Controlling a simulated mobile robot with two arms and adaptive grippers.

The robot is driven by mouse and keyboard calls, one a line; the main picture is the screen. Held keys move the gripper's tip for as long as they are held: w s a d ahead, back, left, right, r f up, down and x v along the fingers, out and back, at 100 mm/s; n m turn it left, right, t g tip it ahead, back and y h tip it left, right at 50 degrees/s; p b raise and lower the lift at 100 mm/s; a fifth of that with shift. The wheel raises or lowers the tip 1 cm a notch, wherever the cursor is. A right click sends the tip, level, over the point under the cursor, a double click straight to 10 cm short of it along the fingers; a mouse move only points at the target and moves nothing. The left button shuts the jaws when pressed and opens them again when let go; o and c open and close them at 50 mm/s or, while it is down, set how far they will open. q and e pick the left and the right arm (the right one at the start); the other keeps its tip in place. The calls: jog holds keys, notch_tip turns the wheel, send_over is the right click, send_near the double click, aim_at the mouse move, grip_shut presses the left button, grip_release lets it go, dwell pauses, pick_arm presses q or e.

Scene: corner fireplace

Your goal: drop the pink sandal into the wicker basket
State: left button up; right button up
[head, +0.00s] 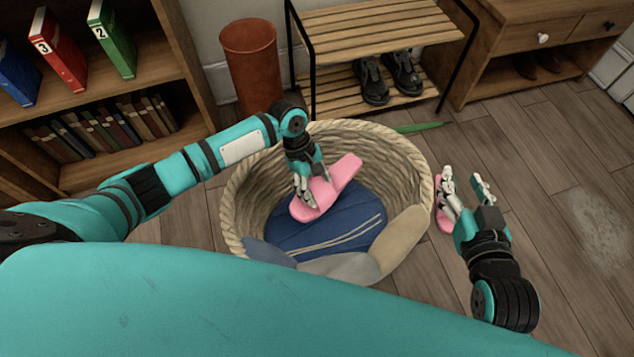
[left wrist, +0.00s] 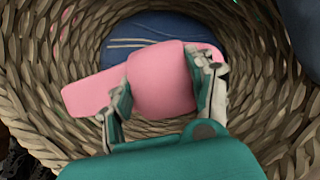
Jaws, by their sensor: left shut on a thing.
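A pink sandal (head: 341,173) is held by my left gripper (head: 313,188) within the mouth of the wicker basket (head: 409,160). The fingers of my left gripper are shut on the sandal's sides; in the left wrist view the sandal (left wrist: 162,75) lies between them, with basket wall around it. A blue striped cushion (head: 345,225) lies below the sandal; the gap between them is hard to judge. My right gripper (head: 465,188) is open and empty, right of the basket. A second pink sandal (head: 443,221) lies on the floor there, partly hidden by its fingers.
Tan (head: 401,240) and grey cushions lie at the basket's near side. A rust-coloured bin (head: 250,60), a slatted rack (head: 380,32) with black shoes (head: 374,82), and a green object (head: 418,127) are behind. A bookcase is left, a drawer cabinet right. Floor at right is free.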

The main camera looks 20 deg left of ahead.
pick_arm(q)
jog(key=shift+f, duration=0.1)
jog(key=o, duration=1.3)
jog(key=v, duration=1.2)
jog(key=shift+d, duration=0.1)
